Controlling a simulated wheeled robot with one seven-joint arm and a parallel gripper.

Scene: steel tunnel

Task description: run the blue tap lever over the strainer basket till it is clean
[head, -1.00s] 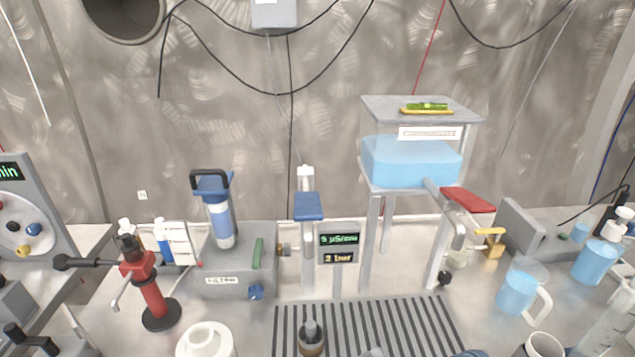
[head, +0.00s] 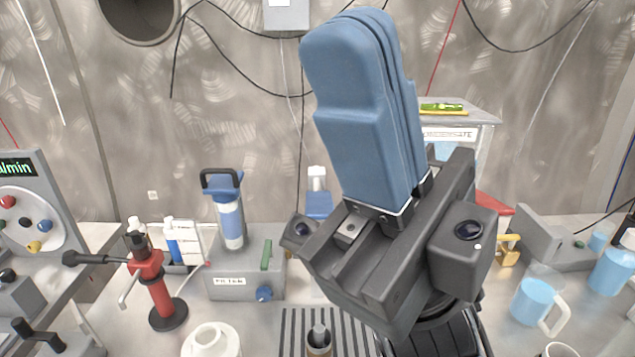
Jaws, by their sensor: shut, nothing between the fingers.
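The blue tap lever (head: 319,204) is a flat blue handle on a pale post behind the drain grate, partly hidden by my gripper. A small round dark cup with a grey knob (head: 319,340) stands upright on the grate; I cannot tell whether it is the strainer basket. My gripper (head: 352,30) fills the middle of the head view, raised in front of the bench with its blue fingers pointing up. The fingers are together and empty. It touches neither the lever nor the cup. The tap's outlet and the display beside it are hidden.
The slatted drain grate (head: 297,325) lies at the front middle. The filter unit (head: 240,272) and a red stand (head: 158,300) are at the left. A blue-filled jug (head: 535,300) stands at the right.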

